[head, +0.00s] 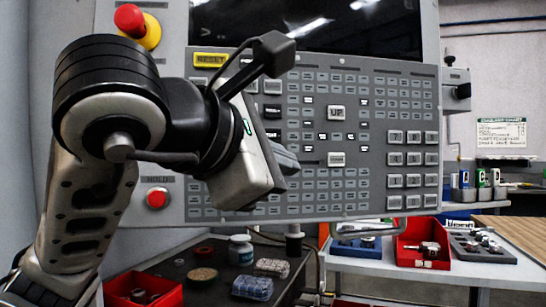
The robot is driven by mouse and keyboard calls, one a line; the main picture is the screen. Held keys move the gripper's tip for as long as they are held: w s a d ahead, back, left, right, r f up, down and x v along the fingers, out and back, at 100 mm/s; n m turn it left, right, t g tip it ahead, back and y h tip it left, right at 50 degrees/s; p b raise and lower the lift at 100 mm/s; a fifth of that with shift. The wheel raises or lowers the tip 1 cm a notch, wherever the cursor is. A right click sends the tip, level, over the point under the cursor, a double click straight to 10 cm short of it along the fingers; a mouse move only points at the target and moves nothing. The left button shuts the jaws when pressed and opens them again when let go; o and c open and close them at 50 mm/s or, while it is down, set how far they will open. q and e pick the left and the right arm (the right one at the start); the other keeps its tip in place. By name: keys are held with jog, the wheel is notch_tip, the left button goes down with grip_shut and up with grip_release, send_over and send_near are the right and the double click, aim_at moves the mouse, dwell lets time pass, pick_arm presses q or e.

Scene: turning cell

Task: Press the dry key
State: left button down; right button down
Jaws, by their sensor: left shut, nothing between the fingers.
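The control panel (325,185) fills the middle, with rows of small grey, black and white keys. I cannot pick out the dry key by its label; most lettering is too small, and my arm covers part of the left key rows. My left gripper (290,162) is in front of the panel, left of the key marked UP (337,112). It is shut and empty, its fingers pointing toward the keys. I cannot tell whether the fingertips touch the panel. My right gripper is not in view.
A yellow RESET key (210,60), a red mushroom button (130,20) and a round red button (157,198) are on the panel's left. Below stand a dark cart top (205,291) with small items and a red bin (421,254). A handle (365,232) runs under the panel.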

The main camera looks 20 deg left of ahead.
pick_arm(q)
jog(key=w+a, duration=0.4)
jog(key=w, duration=0.3)
jog(key=shift+w+p, duration=0.4)
jog(key=shift+w+a, duration=0.15)
dwell(1.9)
jog(key=shift+w+a, duration=0.1)
jog(key=shift+w, duration=0.1)
jog(key=shift+w+a, duration=0.2)
jog(key=shift+w, duration=0.15)
dwell(0.6)
dwell(0.4)
jog(key=shift+s+d, duration=0.4)
jog(key=shift+s, duration=0.3)
jog(key=shift+b, duration=0.3)
